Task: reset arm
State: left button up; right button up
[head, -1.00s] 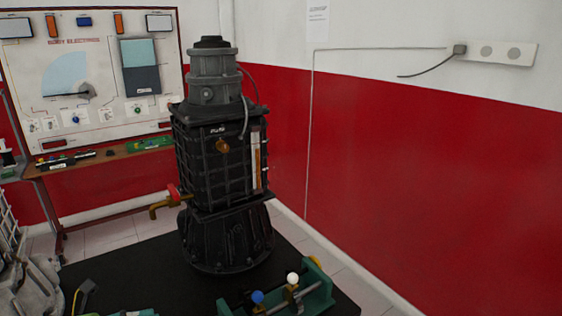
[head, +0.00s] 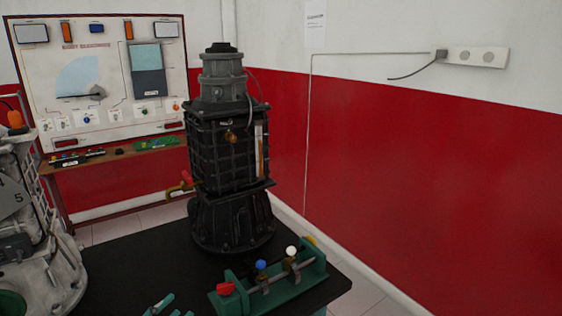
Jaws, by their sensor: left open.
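Only the tips of my left gripper (head: 168,306) show, as small teal pieces at the bottom edge of the head view, left of centre. They are apart, with nothing seen between them. They are low over the near part of the black table top (head: 125,265), in front of the dark engine unit and left of the green fixture. The rest of this gripper is cut off by the frame. My right gripper is not in view.
A tall dark engine unit (head: 228,150) stands upright on the table. A green fixture (head: 312,278) with red, blue and white knobs sits at the front right. A pale machine (head: 40,240) is at the left. An electrics board (head: 100,85) stands behind.

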pick_arm(q)
jog(key=s+f+n+g+y, duration=0.4)
jog(key=s+f+n+y, duration=0.3)
jog(key=f+n+y, duration=0.3)
jog(key=s+d+f+n+g, duration=0.1)
jog(key=s+f+n+g, duration=0.15)
jog(key=s, duration=0.35)
jog(key=s+d+f+n+g+h, duration=0.1)
jog(key=s+f+g, duration=0.1)
jog(key=s+g, duration=0.3)
jog(key=s+d+f+n+g, duration=0.1)
jog(key=s+f+n+g, duration=0.15)
jog(key=s, duration=0.45)
notch_tip(320, 180, down, 23)
jog(key=s+b, duration=0.2)
jog(key=s+a+f+g+b, duration=0.1)
jog(key=s+a+f, duration=0.1)
jog(key=s+f, duration=1.3)
jog(key=shift+s+a+f+m, duration=0.35)
jog(key=shift+a+f+m, duration=0.05)
jog(key=shift+f, duration=0.4)
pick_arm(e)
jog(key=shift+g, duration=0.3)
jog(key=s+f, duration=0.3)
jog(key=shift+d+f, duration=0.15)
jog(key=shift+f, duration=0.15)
